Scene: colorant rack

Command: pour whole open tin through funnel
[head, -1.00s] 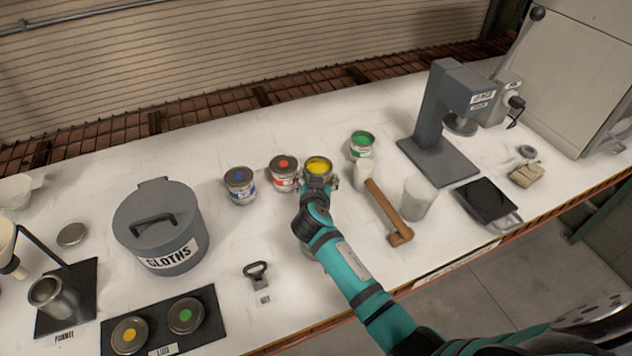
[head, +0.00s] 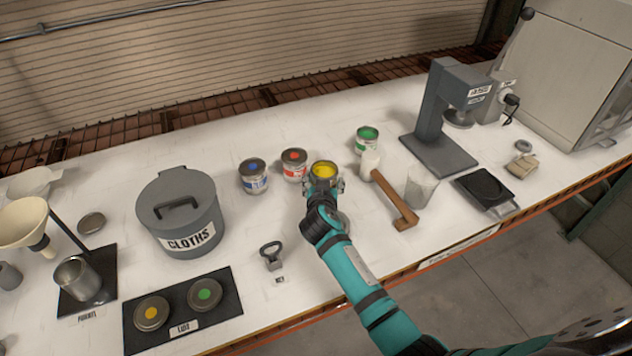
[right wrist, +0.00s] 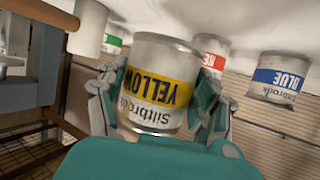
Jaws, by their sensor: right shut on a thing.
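The open yellow tin (head: 324,171) shows yellow colorant at its top in the head view. My right gripper (head: 325,185) is shut around it. In the right wrist view the tin (right wrist: 158,85), labelled YELLOW, sits between the two fingers; that picture is upside down. Whether the tin touches the bench is hard to tell. The cream funnel (head: 22,222) is at the left edge of the head view, in a stand on a black mat labelled FUNNEL. A metal beaker (head: 77,280) stands on that mat. My left gripper is not in view.
Closed blue (head: 253,176) and red (head: 294,165) tins stand left of the held tin, an open green tin (head: 367,139) behind right. A mallet (head: 395,200) lies to the right. The grey CLOTHS bin (head: 181,215) and lids mat (head: 228,308) lie between tin and funnel.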

